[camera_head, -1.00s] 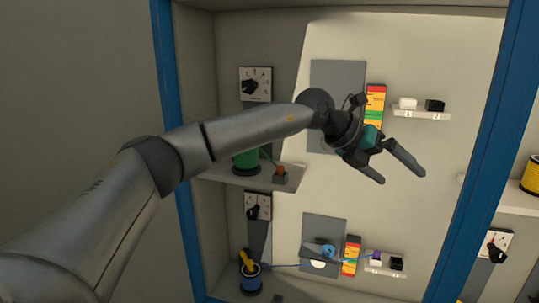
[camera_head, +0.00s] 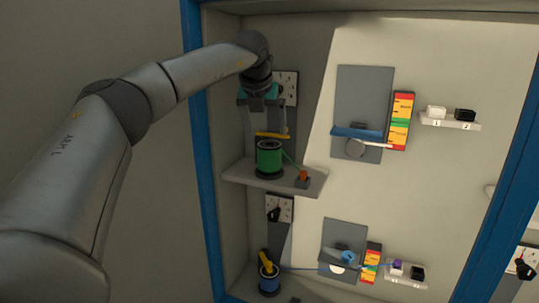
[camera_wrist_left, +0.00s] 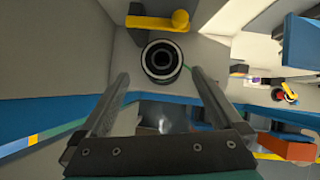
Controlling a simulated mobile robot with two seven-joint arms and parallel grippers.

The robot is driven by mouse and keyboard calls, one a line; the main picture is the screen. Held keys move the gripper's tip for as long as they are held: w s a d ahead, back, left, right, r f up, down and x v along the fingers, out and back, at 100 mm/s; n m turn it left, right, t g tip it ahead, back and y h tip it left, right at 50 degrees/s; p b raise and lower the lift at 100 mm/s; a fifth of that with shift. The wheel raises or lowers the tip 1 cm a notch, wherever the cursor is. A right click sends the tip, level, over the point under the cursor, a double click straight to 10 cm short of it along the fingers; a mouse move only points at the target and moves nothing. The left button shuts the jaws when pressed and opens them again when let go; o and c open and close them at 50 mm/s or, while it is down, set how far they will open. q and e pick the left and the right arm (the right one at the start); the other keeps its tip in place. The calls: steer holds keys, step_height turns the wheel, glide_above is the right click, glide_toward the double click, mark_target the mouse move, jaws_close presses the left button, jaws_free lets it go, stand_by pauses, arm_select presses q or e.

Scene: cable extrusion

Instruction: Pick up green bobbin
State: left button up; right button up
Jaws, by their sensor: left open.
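The green bobbin (camera_head: 269,158) stands upright on the upper left shelf, with black flanges and a green strand leading right to a small orange-topped block (camera_head: 303,179). In the left wrist view the bobbin (camera_wrist_left: 162,61) is seen end-on, its dark ring lying ahead of and between my fingers. My left gripper (camera_head: 265,133) is open and empty, pointing down just above the bobbin, and also shows in the left wrist view (camera_wrist_left: 160,80). A yellow bar (camera_head: 272,135) lies just above the bobbin in the head view. My right gripper is not in view.
The shelf (camera_head: 250,179) juts out near the blue left frame post (camera_head: 206,150). A dial (camera_head: 287,88) is behind my gripper. A blue bobbin (camera_head: 269,280) stands below. Grey panels and a connector shelf (camera_head: 450,122) are to the right.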

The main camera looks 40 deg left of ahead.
mark_target(270, 144)
arm_select(q)
steer(key=x, duration=0.3)
steer(key=shift+p, duration=0.3)
steer(key=p+x, duration=0.2)
steer(key=x, duration=0.2)
steer(key=shift+w+f, duration=0.2)
steer(key=shift+f, duration=0.05)
steer(key=shift+w+f, duration=0.15)
steer(key=shift+f, duration=0.25)
steer(key=shift+c, duration=0.4)
steer(key=c, duration=1)
steer(key=shift+c, duration=0.5)
steer(key=shift+r, duration=0.15)
